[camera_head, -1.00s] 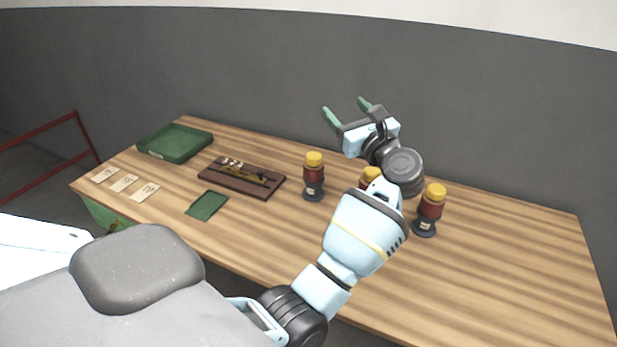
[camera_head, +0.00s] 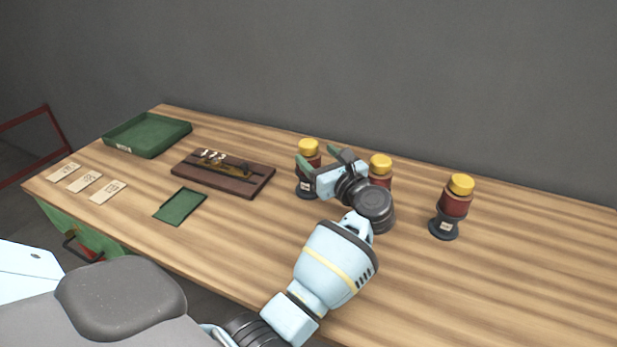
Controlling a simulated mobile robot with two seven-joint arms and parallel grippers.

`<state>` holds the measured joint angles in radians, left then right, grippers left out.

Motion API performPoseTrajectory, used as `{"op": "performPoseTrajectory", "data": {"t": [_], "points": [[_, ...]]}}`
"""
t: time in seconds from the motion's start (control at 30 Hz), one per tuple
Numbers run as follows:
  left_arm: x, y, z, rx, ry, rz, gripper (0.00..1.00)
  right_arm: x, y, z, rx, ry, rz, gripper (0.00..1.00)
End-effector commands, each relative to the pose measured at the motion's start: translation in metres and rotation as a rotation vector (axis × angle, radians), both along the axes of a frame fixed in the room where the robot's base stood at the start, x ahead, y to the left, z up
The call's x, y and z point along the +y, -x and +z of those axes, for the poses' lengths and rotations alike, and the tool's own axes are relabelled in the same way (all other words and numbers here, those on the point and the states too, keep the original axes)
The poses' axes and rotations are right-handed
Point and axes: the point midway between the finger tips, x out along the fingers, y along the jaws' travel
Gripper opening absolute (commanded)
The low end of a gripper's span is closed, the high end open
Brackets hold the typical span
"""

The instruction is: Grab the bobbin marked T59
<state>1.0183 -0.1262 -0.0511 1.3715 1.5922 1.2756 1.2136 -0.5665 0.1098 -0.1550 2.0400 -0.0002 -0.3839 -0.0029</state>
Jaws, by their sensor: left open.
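Three bobbins with yellow tops, red-brown windings and dark bases stand upright on the table: a left one (camera_head: 308,149), a middle one (camera_head: 380,163) and a right one (camera_head: 455,204). The left and right ones carry small pale labels on their bases, too small to read, so I cannot tell which is T59. My left gripper (camera_head: 322,162) has green fingertips and is open. In the picture it overlaps the left bobbin and points toward the left; I cannot tell whether it touches. My wrist hides the lower part of the middle bobbin. My right gripper is not in view.
The wooden table (camera_head: 530,270) is clear at the right and front. A green tray (camera_head: 148,135) is at the back left. A dark wooden holder with small tools (camera_head: 223,173), a green pad (camera_head: 180,206) and three paper cards (camera_head: 84,181) lie on the left side.

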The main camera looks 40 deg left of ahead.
Motion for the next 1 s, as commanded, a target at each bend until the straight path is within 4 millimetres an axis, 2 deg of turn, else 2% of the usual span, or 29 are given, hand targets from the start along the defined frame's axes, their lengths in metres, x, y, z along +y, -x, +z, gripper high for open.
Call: {"op": "performPoseTrajectory", "data": {"t": [0.1,0.27,0.6,0.93,1.0], "points": [[0.01,-0.004,0.001,0.0,-0.002,0.001,0.67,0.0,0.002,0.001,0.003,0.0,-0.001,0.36],[0.013,-0.005,0.001,0.001,-0.001,0.001,0.67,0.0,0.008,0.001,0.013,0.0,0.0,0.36],[0.053,-0.02,0.004,0.0,-0.003,0.0,0.67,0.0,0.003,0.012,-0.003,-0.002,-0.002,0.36],[0.059,-0.023,0.002,0.0,-0.001,0.0,0.67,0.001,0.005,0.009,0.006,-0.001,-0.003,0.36],[0.059,-0.023,0.002,0.0,-0.001,0.0,0.59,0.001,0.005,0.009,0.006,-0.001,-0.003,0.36]]}}
